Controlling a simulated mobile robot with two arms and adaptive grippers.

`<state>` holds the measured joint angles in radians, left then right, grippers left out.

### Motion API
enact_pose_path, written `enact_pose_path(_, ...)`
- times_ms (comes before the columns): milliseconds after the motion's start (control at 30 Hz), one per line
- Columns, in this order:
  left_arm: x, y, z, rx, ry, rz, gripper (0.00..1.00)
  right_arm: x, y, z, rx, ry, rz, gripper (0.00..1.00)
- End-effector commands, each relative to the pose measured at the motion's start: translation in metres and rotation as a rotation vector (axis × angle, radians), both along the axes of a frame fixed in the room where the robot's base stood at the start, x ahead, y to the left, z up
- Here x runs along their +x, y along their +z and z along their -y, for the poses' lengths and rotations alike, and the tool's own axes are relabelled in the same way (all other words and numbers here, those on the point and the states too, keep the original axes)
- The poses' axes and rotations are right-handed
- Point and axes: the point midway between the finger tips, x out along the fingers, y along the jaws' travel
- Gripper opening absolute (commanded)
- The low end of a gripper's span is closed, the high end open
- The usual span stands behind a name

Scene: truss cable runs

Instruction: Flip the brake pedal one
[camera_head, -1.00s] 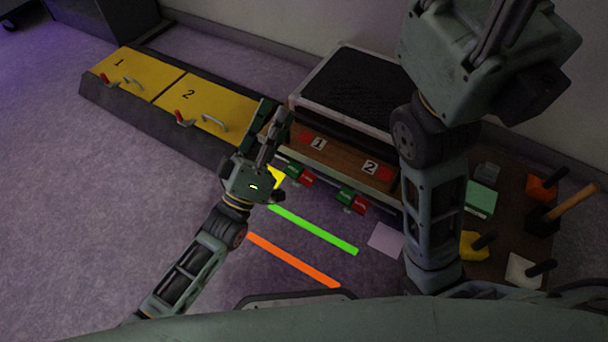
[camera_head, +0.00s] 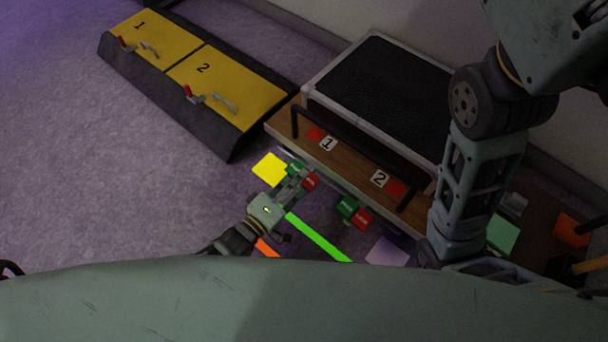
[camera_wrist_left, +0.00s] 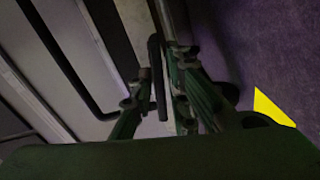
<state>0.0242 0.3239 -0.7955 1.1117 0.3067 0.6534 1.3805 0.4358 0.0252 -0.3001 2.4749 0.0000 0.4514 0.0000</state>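Brake pedal one, with a green part and a red part (camera_head: 310,181), sits low on the front of the wooden board, below the label 1 (camera_head: 327,144). My left gripper (camera_head: 291,184) is right at this pedal and partly covers it. In the left wrist view, its two fingers (camera_wrist_left: 163,104) stand apart, with a dark bar (camera_wrist_left: 156,75) between them. I cannot tell whether they touch it. A second green and red pedal (camera_head: 362,219) sits to the right, below the label 2 (camera_head: 379,178). My right gripper is out of view.
A black-topped case (camera_head: 385,85) stands behind the board, and a black rail (camera_head: 350,150) runs above the board. Yellow lids (camera_head: 228,95) with handles lie at the upper left. Yellow (camera_head: 269,169) and green (camera_head: 318,238) markings lie on the open floor.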

Motion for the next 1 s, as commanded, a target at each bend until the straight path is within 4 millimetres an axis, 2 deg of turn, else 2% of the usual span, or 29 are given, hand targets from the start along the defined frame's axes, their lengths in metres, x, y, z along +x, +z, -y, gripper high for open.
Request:
enact_pose_path(167,0.0133,-0.0008,0.0093,0.000,0.000,0.001,0.16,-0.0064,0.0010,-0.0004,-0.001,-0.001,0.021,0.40)
enact_pose_path(467,0.0151,0.0006,0.0109,0.001,0.000,0.001,0.16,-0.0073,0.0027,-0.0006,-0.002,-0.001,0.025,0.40)
enact_pose_path(633,0.0150,0.0006,0.0108,0.001,0.000,0.001,0.01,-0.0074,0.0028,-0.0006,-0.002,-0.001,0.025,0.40)
enact_pose_path(1000,0.0150,0.0001,0.0105,-0.023,-0.001,-0.017,0.00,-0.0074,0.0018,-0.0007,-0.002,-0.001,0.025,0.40)
